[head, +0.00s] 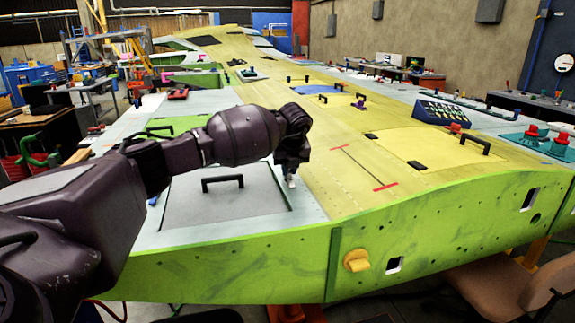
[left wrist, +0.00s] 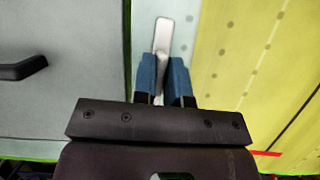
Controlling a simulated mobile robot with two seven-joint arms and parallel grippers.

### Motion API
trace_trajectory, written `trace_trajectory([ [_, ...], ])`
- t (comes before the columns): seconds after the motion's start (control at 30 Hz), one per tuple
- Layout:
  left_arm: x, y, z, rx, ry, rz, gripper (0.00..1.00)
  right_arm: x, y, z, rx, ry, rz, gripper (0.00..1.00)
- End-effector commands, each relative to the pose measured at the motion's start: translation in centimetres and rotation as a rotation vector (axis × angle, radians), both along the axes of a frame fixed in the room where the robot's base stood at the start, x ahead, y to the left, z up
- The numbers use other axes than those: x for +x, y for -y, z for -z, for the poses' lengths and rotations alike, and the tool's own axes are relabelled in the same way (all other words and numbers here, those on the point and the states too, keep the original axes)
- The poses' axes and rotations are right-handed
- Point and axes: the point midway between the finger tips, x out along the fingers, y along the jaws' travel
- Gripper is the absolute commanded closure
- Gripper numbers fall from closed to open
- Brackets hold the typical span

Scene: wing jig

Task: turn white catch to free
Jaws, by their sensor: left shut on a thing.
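The white catch (left wrist: 163,34) shows in the left wrist view as a pale bar running up the picture, on the light strip just right of the grey panel's edge. Its near part is between the blue fingers of my left gripper (left wrist: 165,82), which is shut on it. In the head view the left gripper (head: 290,173) points down at the panel's right edge, with a small bit of the catch (head: 291,182) showing below it. The grey panel (head: 185,207) lies flat in its frame with a black handle (head: 222,182). My right gripper is not in view.
The yellow wing skin (head: 330,193) lies to the right, with a red-ended line (head: 365,165) and another black-handled panel (head: 445,147). A blue box (head: 443,111) and red-knobbed items (head: 533,131) stand farther right. The green wing edge (head: 430,230) is in front.

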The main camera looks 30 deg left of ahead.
Motion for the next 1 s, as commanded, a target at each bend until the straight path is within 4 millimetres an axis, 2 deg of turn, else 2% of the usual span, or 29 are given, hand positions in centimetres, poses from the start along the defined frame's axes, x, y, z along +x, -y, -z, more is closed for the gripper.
trace_trajectory([
  [0.33,0.0,0.0,0.0,-0.001,0.000,-0.085,1.00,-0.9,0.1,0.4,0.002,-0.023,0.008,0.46],
  [0.73,0.0,0.0,0.0,-0.001,-0.001,-0.092,1.00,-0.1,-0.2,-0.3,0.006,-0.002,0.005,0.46],
  [0.77,0.0,0.0,0.0,-0.001,-0.001,-0.092,0.86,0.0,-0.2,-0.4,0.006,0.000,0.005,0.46],
  [0.9,0.0,0.0,0.0,-0.001,-0.001,-0.092,0.64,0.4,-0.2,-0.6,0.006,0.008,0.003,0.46],
  [1.0,0.0,0.0,0.0,-0.001,0.000,-0.091,0.62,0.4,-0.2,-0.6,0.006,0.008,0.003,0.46],
])
